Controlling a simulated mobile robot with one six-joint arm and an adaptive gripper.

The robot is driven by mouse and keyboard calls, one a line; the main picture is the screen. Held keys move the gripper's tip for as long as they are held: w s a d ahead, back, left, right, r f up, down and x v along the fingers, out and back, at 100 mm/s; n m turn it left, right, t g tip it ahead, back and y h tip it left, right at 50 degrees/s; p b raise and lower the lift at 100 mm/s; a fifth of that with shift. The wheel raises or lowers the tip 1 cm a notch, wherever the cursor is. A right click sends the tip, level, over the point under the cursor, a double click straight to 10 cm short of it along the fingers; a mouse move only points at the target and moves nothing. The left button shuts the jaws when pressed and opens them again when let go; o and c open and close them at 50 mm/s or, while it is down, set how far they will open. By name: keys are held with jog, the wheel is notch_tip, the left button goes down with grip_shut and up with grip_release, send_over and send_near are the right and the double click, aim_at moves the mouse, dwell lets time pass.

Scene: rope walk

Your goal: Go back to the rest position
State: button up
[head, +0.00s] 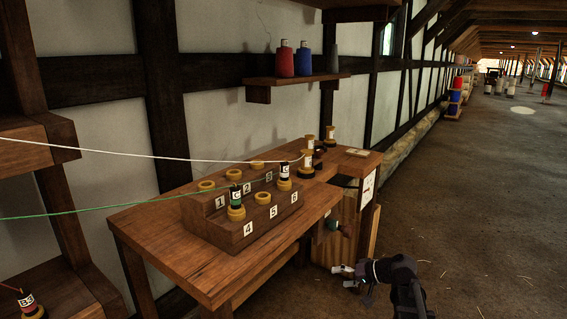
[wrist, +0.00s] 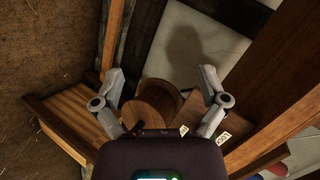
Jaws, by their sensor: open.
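My gripper (head: 342,273) is low in front of the right end of the wooden bench (head: 180,262), apart from the bench top. In the wrist view my gripper (wrist: 160,74) has its two grey fingers spread wide and nothing is held between them. A round wooden piece (wrist: 158,98) shows beyond the fingers; I cannot tell how far off it is.
More spools (head: 307,168) stand at the bench's right end. A wall shelf (head: 296,79) holds red, blue and grey cones. A white thread and a green thread cross the air from the left. The floor (head: 470,190) to the right is open.

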jog(key=s+f+n+g+h, duration=0.1)
jog(key=s+f+g+h, duration=0.2)
jog(key=s+f+h, duration=0.4)
jog(key=s+f+g+h, duration=0.2)
jog(key=s+f+h, duration=0.15)
jog(key=s, duration=0.55)
notch_tip(320, 180, up, 36)
jog(key=p, duration=3.5)
jog(key=shift+w+a+r, duration=0.15)
jog(key=shift+w+a, duration=0.1)
jog(key=shift+w, duration=0.1)
jog(key=shift+h, duration=0.25)
